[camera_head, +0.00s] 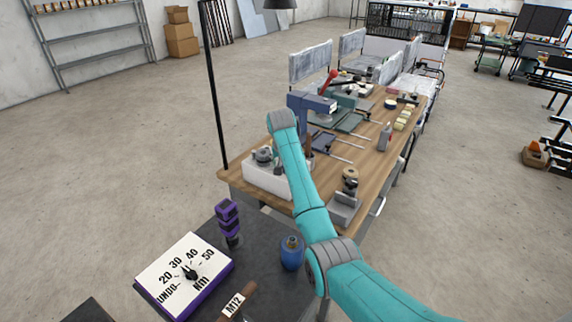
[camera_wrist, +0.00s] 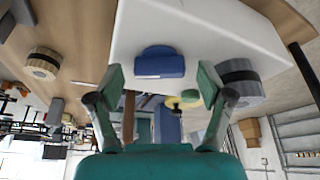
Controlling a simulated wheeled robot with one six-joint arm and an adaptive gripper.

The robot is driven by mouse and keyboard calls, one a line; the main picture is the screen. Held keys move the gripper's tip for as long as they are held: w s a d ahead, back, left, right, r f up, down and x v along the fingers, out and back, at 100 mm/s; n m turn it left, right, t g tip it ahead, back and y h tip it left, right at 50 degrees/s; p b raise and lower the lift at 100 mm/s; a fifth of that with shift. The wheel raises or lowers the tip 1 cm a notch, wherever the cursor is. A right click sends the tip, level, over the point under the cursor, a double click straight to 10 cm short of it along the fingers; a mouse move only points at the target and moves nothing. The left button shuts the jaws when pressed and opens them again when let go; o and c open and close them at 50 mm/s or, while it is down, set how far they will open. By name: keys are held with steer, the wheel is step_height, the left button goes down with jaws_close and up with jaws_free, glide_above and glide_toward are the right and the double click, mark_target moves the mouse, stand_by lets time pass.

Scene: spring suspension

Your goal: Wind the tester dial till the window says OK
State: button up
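A white block-shaped unit (camera_head: 262,181) stands at the near left of the wooden bench, with a grey round part (camera_head: 263,155) on top. In the wrist view the white unit (camera_wrist: 215,28) fills the upper middle. A blue rounded knob-like part (camera_wrist: 160,64) shows against it, and a grey cylinder with a dark band (camera_wrist: 240,83) is to its right. My gripper (camera_wrist: 161,85) is open, its two teal fingers apart on either side of the blue part in the picture. I cannot tell whether they touch it. In the head view my arm hides the gripper. No OK reading is legible.
The wooden bench (camera_head: 374,155) carries a blue press-like frame (camera_head: 312,104) and several fixtures. A dark table in front holds a white board with numbers and a pointer (camera_head: 186,273), a purple tool (camera_head: 228,218) and a blue bottle (camera_head: 291,254). A black pole (camera_head: 213,85) rises by the bench.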

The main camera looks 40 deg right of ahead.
steer(key=v, duration=1.2)
stand_by(0.5)
